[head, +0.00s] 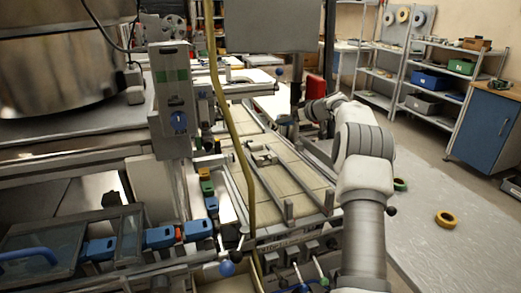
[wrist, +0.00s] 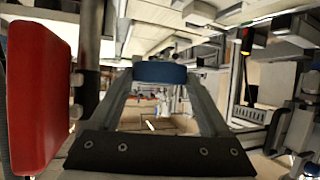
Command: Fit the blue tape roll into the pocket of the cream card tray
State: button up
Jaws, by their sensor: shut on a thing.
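The blue tape roll (wrist: 160,72) sits between the fingertips of my gripper (wrist: 160,76) in the wrist view, seen edge-on as a short blue band. The gripper is shut on it and holds it clear of any surface that I can make out. In the head view my arm reaches up and away from the lower right, and its end is small near the red panel, so the roll cannot be made out there. I cannot clearly pick out the cream card tray or its pocket in either view.
A red panel (head: 314,88) stands close by my gripper; it fills the left of the wrist view (wrist: 38,95). A yellow-orange roll (head: 446,218) and a green roll (head: 400,184) lie on the grey table (head: 430,245). A yellow hose (head: 232,130) hangs at the middle.

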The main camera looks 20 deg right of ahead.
jog(key=a+f, duration=0.1)
jog(key=a, duration=0.2)
jog(key=a+f, duration=0.2)
jog(key=w+a+f, duration=0.1)
jog(key=a+f, duration=0.1)
jog(key=a, duration=0.1)
jog(key=shift+a+b, duration=0.35)
jog(key=shift+a+f, duration=0.45)
jog(key=shift+f, duration=0.05)
notch_tip(320, 180, down, 4)
jog(key=shift+r, duration=0.1)
